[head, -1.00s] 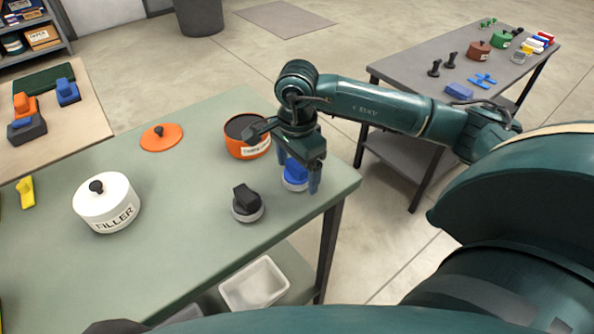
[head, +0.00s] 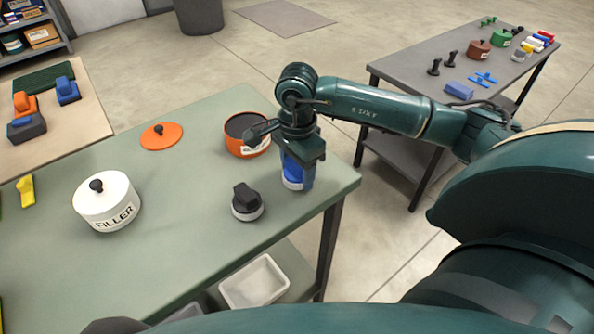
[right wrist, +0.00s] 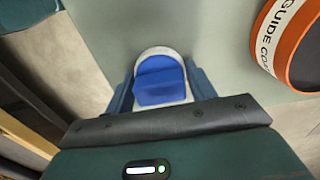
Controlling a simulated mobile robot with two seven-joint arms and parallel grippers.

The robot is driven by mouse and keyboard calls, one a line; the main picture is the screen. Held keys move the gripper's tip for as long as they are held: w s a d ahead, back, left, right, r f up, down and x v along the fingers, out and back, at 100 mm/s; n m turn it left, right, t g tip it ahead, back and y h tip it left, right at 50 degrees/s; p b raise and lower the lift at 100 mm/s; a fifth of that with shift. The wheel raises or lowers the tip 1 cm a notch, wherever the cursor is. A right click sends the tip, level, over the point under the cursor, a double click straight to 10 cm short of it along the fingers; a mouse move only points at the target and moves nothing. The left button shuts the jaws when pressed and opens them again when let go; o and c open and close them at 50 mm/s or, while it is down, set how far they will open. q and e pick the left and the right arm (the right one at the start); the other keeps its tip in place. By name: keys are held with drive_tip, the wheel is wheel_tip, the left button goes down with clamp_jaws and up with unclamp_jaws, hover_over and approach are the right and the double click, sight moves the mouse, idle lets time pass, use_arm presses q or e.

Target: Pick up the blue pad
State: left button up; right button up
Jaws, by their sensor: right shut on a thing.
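The blue pad (head: 292,173) stands near the right edge of the green table, with a white base under its blue top. It also shows in the right wrist view (right wrist: 160,82), between the two fingers. My right gripper (head: 297,178) points down over the pad and is shut on its blue part. One finger hides part of the pad in the head view. The white base appears to rest on the table. My left gripper is not in view.
A black pad (head: 247,203) stands just left of the blue one. An orange pot (head: 243,148) is close behind the gripper. An orange lid (head: 161,137) and a white FILLER pot (head: 107,208) are farther left. The table's right edge is close.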

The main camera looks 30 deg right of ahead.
drive_tip(key=shift+r, duration=0.1)
wheel_tip(320, 180, up, 10)
drive_tip(key=shift+f, duration=0.1)
idle(0.3)
drive_tip(key=o, duration=0.3)
drive_tip(key=shift+c, duration=1)
